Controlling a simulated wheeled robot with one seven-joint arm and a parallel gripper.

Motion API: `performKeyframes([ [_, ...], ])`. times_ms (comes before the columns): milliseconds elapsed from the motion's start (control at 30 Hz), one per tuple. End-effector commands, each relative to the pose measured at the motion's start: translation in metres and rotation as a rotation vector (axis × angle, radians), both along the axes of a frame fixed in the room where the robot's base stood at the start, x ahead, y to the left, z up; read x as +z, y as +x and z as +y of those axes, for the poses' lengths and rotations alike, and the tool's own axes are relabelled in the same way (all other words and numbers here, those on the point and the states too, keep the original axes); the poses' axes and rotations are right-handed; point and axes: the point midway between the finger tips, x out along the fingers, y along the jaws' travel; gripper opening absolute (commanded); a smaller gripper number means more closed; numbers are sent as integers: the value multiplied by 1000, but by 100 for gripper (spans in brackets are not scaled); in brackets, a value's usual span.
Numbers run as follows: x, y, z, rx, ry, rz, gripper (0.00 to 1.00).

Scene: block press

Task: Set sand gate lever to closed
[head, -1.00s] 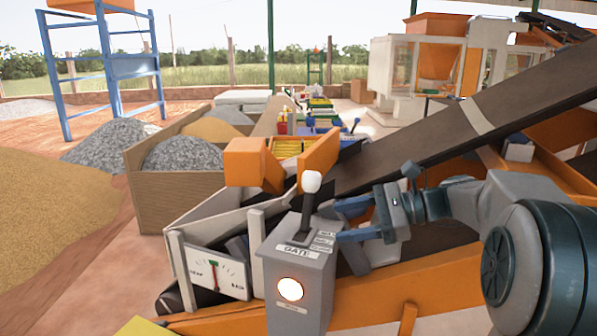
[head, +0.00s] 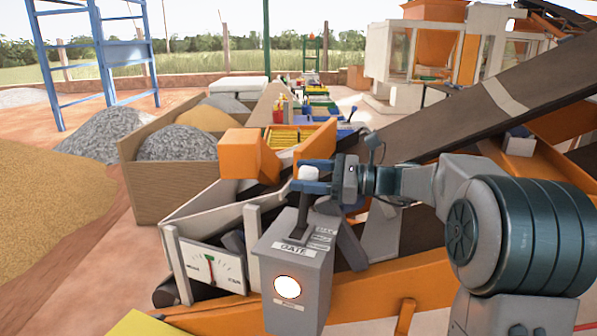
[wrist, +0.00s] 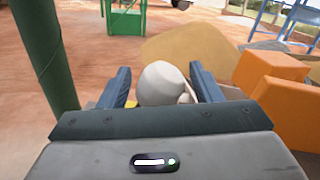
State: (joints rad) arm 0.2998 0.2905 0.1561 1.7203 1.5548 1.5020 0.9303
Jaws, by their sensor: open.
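The sand gate lever is a dark stick with a white knob (head: 308,174) on top of a grey box labelled GATE (head: 297,250). The lever stands roughly upright, leaning slightly right. My gripper (head: 303,178) is open at knob height, its blue fingers on either side of the white knob. In the wrist view the knob (wrist: 164,84) sits between the two spread fingers. A round light (head: 287,287) glows white on the box front. A white gauge (head: 211,268) left of the box has a green and red needle pointing about straight up.
An inclined conveyor belt (head: 440,125) rises to the right behind my arm. A wooden bin (head: 150,192) with gravel and sand is at the left. A green post (wrist: 45,60) shows in the wrist view.

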Motion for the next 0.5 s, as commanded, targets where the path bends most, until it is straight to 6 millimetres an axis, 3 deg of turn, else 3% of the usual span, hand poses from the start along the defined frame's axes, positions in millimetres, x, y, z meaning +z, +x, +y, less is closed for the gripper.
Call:
performKeyframes([
  [200,0,4,17,-1,-1,1,58],
  [500,0,4,19,-1,-1,0,58],
])
